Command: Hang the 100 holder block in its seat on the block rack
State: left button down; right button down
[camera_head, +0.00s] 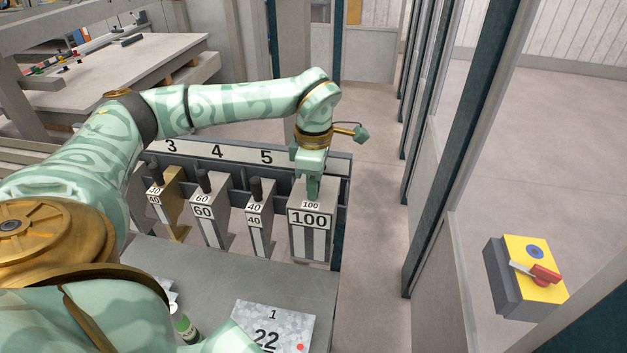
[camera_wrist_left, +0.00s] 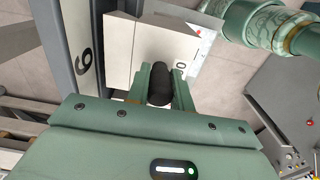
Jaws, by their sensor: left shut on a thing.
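The 100 holder block (camera_head: 312,226) is a wide grey block with white labels reading 100, at the right end of the block rack (camera_head: 220,152). My left gripper (camera_head: 312,188) comes down on it from above and is shut on its dark knob. In the left wrist view the black knob (camera_wrist_left: 159,84) sits between the two green fingers (camera_wrist_left: 160,95), with the block (camera_wrist_left: 160,48) beyond. The block hangs upright beside the rack's front rail; whether it is seated or held just off cannot be told.
Smaller blocks labelled 40 (camera_head: 259,218), 60 (camera_head: 206,208) and a gold one (camera_head: 170,205) hang left of it. A grey table (camera_head: 220,285) with a sheet marked 22 (camera_head: 272,325) lies in front. A yellow switch box (camera_head: 530,265) is at right.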

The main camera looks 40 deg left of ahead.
aim_at(311, 224)
pick_arm(q)
jog(key=shift+w, duration=0.1)
jog(key=shift+f, duration=0.2)
jog(key=shift+f+b, duration=0.4)
jog(key=shift+f, duration=0.45)
jog(key=shift+w+a+f, duration=0.1)
jog(key=shift+w+f, duration=0.1)
jog(key=shift+f, duration=0.55)
dwell(0.4)
jog(key=c, duration=1.1)
grip_release()
jog(key=shift+c, duration=0.2)
